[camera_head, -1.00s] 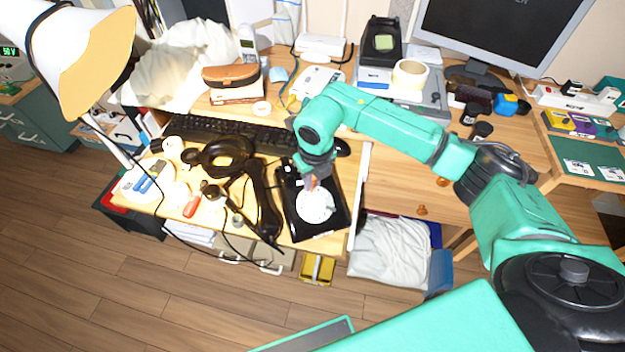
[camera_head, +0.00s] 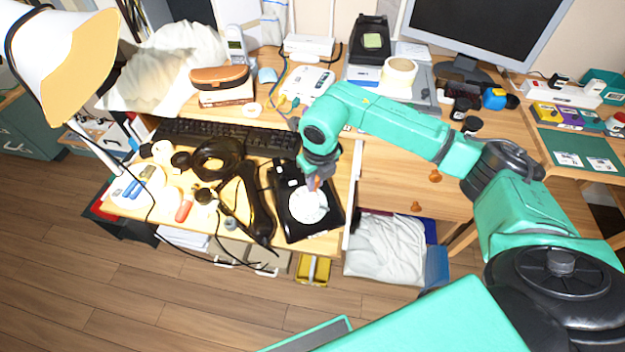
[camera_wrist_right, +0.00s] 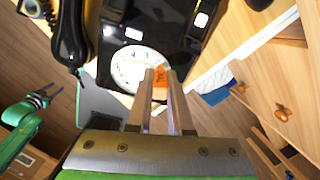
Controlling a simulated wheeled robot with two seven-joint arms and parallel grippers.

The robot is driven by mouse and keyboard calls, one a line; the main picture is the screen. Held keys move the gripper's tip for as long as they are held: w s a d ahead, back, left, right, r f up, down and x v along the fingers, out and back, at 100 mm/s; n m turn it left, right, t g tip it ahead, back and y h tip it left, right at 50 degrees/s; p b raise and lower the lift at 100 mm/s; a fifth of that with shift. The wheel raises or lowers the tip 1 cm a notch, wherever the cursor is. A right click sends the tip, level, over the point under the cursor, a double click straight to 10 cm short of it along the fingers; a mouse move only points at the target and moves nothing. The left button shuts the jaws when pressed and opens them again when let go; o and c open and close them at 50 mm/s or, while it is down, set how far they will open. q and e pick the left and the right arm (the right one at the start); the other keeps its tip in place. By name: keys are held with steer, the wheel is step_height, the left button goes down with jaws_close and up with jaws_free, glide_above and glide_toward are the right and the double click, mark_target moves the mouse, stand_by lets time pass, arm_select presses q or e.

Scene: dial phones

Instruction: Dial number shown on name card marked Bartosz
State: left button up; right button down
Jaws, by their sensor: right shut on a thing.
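The black phone (camera_head: 289,228) with a white round dial (camera_head: 306,208) lies on the desk's front part. The dial also shows in the right wrist view (camera_wrist_right: 128,66). My right gripper (camera_head: 314,183) is at the dial's far right edge, shut on a small orange piece (camera_wrist_right: 160,78). The fingers hide part of the dial, and I cannot tell whether the piece touches it. My left gripper (camera_wrist_right: 42,97) shows only in the right wrist view, apparently open and empty, away from the phone. White cards (camera_head: 599,164) lie at the right; their writing is too small to read.
A black handset (camera_head: 259,205) and a cord lie left of the phone. A keyboard (camera_head: 215,133) is behind them. A lamp (camera_head: 65,60) stands at the left. An open drawer (camera_head: 351,205) is just right of the phone. A monitor (camera_head: 480,30) stands at the back.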

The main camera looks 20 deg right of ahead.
steer(key=shift+s+d+f, duration=0.2)
steer(key=shift+s+d, duration=0.2)
steer(key=shift+s, duration=0.05)
stand_by(0.3)
steer(key=shift+s+d+f+b, duration=0.15)
steer(key=shift+s+f+b, duration=0.1)
steer(key=shift+s+b, duration=0.15)
steer(key=shift+s, duration=0.15)
steer(key=shift+s+f, duration=0.25)
steer(key=shift+s, duration=0.3)
